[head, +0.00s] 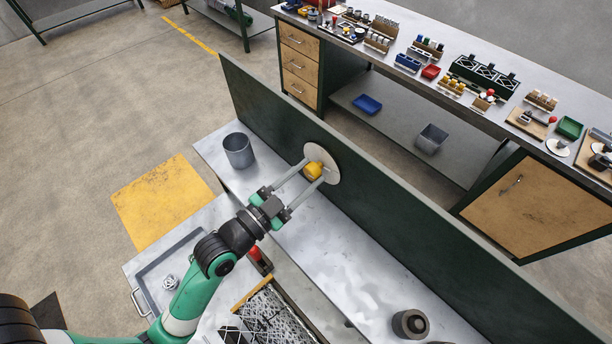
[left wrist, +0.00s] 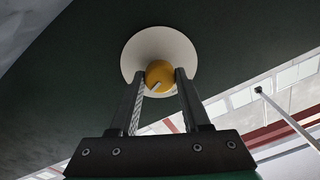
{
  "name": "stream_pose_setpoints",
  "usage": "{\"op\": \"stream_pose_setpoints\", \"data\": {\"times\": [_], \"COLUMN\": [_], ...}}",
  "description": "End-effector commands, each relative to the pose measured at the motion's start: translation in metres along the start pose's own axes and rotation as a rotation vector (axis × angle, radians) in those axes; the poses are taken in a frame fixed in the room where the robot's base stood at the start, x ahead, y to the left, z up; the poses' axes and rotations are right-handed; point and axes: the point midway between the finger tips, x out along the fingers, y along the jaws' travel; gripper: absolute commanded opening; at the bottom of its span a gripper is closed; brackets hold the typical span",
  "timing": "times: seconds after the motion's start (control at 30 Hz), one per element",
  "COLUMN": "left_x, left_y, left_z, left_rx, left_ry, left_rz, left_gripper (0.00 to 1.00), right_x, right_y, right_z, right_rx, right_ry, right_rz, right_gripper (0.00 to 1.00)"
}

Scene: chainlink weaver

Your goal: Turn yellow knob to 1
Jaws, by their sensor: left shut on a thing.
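My right gripper is not in view.
A grey metal bin (head: 238,150) stands on the bench left of the dial. A dark round part (head: 410,323) sits on the bench at lower right. The green panel (head: 400,205) runs along the bench's back edge. A workbench with several small parts stands beyond it.

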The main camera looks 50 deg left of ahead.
Motion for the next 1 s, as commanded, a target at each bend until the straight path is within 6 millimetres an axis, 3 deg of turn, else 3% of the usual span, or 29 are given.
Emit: {"op": "stream_pose_setpoints", "data": {"times": [0.4,0.43,0.57,1.0], "left_x": [0.0000,0.0000,0.0000,-0.0016], "left_y": [-0.0005,-0.0005,-0.0003,0.0000], "left_z": [-0.0006,-0.0006,-0.0004,0.0002], "left_rx": [0.010,0.010,0.009,0.007], "left_ry": [0.001,0.001,0.001,0.000], "left_rz": [-0.001,-0.001,-0.001,0.000], "left_gripper": [0.00,0.52,0.76,0.77], "right_x": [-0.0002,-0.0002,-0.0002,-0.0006], "right_y": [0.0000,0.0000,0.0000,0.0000], "right_z": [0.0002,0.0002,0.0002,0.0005], "right_rx": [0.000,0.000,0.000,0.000], "right_ry": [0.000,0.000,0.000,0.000], "right_rz": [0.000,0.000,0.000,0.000], "right_gripper": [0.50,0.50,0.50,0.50]}}
